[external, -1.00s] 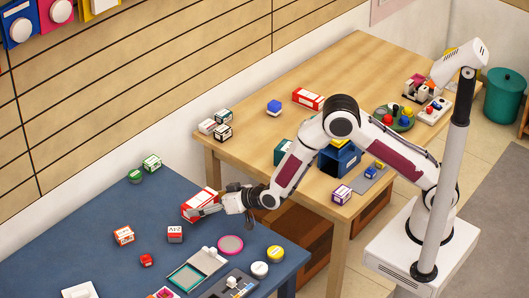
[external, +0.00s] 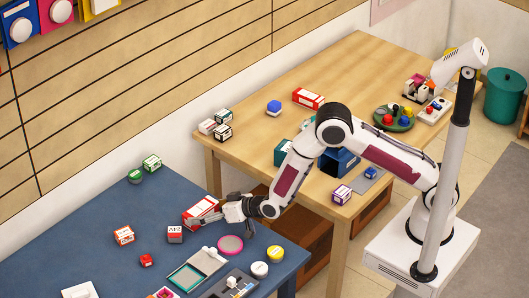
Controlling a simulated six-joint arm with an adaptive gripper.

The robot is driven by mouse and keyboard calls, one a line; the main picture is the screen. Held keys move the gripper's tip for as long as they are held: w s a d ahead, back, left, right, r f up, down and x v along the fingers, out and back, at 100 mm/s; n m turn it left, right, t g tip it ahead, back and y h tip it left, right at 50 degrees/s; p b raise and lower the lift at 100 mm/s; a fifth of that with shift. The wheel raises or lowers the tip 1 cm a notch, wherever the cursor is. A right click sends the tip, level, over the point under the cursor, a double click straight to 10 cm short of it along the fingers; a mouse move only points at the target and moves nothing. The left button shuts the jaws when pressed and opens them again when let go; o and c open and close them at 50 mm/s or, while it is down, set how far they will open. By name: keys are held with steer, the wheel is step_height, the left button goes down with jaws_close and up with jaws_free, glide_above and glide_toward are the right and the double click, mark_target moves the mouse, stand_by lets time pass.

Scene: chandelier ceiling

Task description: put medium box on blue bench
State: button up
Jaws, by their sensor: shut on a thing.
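A red and white box (external: 198,207), the largest box on this side, is at the blue bench (external: 75,240), near its right end. My gripper (external: 218,212) is shut on the right end of this box, coming in from the right. The fingers hide part of the box. I cannot tell whether the box rests on the bench top or is held just above it.
Small red and white boxes (external: 175,234) and (external: 124,236) stand left of the held box. A pink disc (external: 230,245), a teal-framed tray (external: 186,278) and round tubs (external: 275,254) lie in front. A wooden table (external: 330,75) stands behind with boxes on it.

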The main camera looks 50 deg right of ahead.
steer(key=shift+f, duration=0.1)
steer(key=o, duration=0.9)
steer(key=shift+v, duration=6.05)
